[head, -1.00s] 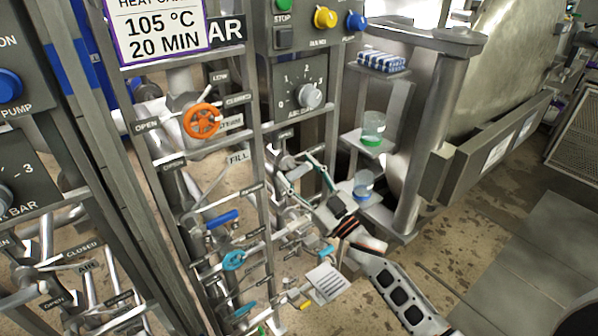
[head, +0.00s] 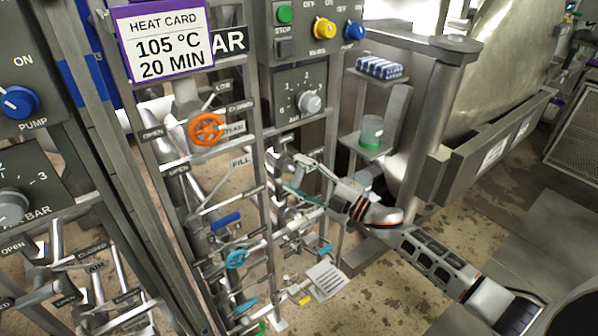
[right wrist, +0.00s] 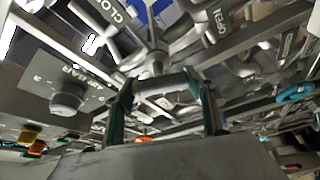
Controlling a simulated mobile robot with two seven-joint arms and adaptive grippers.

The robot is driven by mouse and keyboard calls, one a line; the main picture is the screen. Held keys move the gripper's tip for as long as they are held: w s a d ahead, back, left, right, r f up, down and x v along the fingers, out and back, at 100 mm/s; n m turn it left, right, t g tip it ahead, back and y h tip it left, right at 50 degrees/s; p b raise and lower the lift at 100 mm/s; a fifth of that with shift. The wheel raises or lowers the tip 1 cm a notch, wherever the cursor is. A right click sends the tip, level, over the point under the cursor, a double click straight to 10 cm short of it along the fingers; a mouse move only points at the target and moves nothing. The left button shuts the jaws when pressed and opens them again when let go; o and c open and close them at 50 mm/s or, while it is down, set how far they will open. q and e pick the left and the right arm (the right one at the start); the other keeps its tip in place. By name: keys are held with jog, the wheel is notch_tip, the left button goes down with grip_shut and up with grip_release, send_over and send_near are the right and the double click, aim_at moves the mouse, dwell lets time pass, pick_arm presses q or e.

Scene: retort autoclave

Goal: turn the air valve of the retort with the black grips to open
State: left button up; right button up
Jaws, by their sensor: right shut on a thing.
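My right gripper (head: 298,180) reaches in from the right to the pipework below the grey pressure-dial panel in the head view. In the right wrist view its two dark green fingers (right wrist: 162,98) stand on either side of a grey metal valve handle, which I take as the air valve (right wrist: 165,82), and are shut on it. CLOSED (right wrist: 112,10) and OPEN (right wrist: 222,22) plates show beyond it. The fingertips and handle are small and partly hidden in the head view, and I cannot make out black grips. My left gripper is not in view.
An orange handwheel (head: 207,129) is up left of the gripper, and a blue handwheel (head: 236,259) is below left. A shelf holds a beaker with green contents (head: 371,132) close to my right arm. Metal uprights and pipes crowd the gripper. Floor is clear at lower right.

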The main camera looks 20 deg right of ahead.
jog(key=n+g+p, duration=0.1)
jog(key=n+p, duration=0.1)
jog(key=n, duration=0.1)
jog(key=shift+r+h, duration=0.1)
jog(key=shift+h, duration=0.2)
jog(key=shift+n+g+p, duration=0.3)
jog(key=shift+n+p, duration=0.2)
jog(key=shift+n, duration=0.3)
jog(key=shift+f, duration=0.2)
jog(key=o, duration=1.1)
